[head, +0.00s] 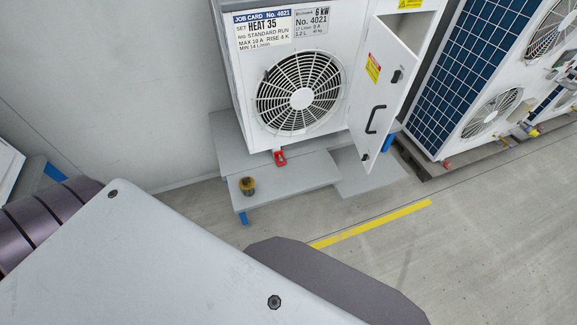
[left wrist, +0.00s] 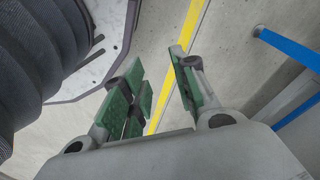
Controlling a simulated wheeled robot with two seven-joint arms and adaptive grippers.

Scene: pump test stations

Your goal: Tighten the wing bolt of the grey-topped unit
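A white pump unit (head: 232,75) with a round fan grille (head: 300,92) and job card No. 4021 stands on a grey stepped stand in the head view. Its top is cut off by the frame, so I cannot tell the top's colour. I cannot make out a wing bolt for certain. A small red part (head: 279,157) sits at the unit's lower front edge. My left gripper (left wrist: 157,65) shows in the left wrist view, its green-padded fingers apart and empty over the floor. It touches nothing I can see. My right gripper is in neither view.
The unit's side door (head: 378,95) stands open. A yellow and dark round part (head: 248,186) sits on the stand's low step (head: 295,182). More units with blue panels (head: 465,60) stand at the right. A yellow floor line (head: 372,224) crosses clear concrete.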

